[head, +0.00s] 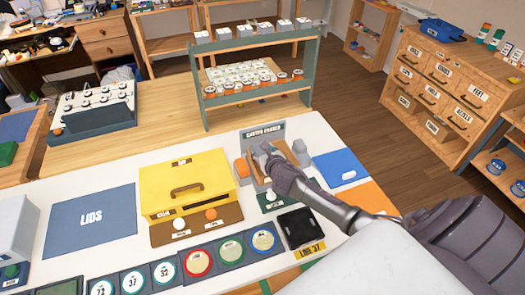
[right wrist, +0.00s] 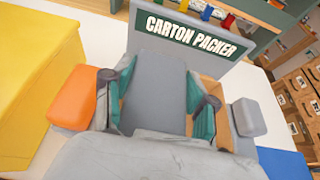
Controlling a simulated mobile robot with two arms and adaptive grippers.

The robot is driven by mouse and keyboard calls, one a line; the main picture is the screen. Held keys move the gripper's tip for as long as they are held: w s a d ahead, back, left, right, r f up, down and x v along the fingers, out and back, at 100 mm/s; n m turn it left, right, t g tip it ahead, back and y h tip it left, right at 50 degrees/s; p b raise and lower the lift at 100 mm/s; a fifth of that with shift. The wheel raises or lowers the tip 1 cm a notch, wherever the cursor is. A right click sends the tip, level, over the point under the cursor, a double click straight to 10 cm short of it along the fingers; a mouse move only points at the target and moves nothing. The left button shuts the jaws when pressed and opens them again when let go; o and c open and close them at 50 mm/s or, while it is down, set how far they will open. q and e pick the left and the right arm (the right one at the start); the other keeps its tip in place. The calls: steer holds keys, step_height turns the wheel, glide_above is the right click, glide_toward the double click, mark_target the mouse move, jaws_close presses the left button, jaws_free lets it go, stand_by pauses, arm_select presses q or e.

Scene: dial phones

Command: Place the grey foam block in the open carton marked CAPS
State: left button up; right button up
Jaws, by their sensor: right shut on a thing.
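My right gripper (head: 264,150) is over the carton packer; in the right wrist view (right wrist: 160,95) its dark-and-teal fingers are shut on a large grey block (right wrist: 157,92), which looks like the grey foam block. A brown cardboard-coloured carton (right wrist: 209,70) shows partly behind and beside the right finger, mostly hidden by the fingers and block; I cannot read a CAPS mark on it. I cannot tell whether the block is inside or above it. An orange piece (right wrist: 72,98) stands at left of the gripper and a smaller grey piece (right wrist: 248,117) at right. My left gripper is out of view.
The packer's upright sign (head: 262,134) stands just behind. A yellow case (head: 186,180) with a handle is at left, a blue mat (head: 340,168) at right. A dark box (head: 297,226) and round dials are in front. The LIDS mat (head: 91,220) is clear.

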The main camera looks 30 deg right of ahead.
steer(key=shift+f+b, duration=0.35)
steer(key=shift+f, duration=0.3)
steer(key=o, duration=0.9)
steer(key=shift+r, duration=0.1)
steer(key=shift+r+p, duration=0.7)
steer(key=shift+r, duration=0.2)
steer(key=v, duration=0.7)
steer(key=b+v, duration=0.1)
steer(key=v, duration=0.3)
steer(key=shift+s+a+f, duration=0.1)
steer(key=shift+s+f, duration=0.05)
steer(key=shift+s, duration=0.35)
